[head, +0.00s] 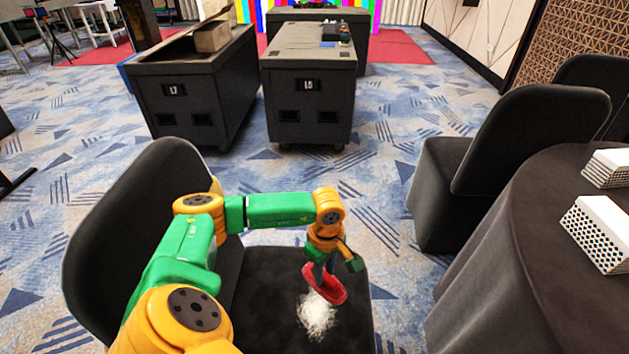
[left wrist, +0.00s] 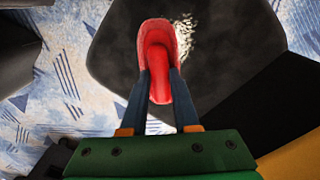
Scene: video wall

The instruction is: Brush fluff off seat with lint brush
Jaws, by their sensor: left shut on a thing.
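A red lint brush (head: 325,284) is held in my left gripper (head: 322,264), whose fingers are shut on it. The brush also shows in the left wrist view (left wrist: 158,62), between the two dark fingers (left wrist: 160,98). White fluff (head: 316,316) lies in a patch on the black seat (head: 270,290) of a chair. The brush is over the far right edge of the patch; I cannot tell whether it touches the seat. In the left wrist view the fluff (left wrist: 186,36) shows beside the brush, partly hidden by it. My right gripper is not in view.
The chair's black back (head: 125,225) rises on the left. A dark-clothed table (head: 530,240) with white perforated boxes (head: 600,232) stands at the right, near another black chair (head: 510,140). Two black cases (head: 195,95), (head: 308,85) stand beyond, with open carpet between.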

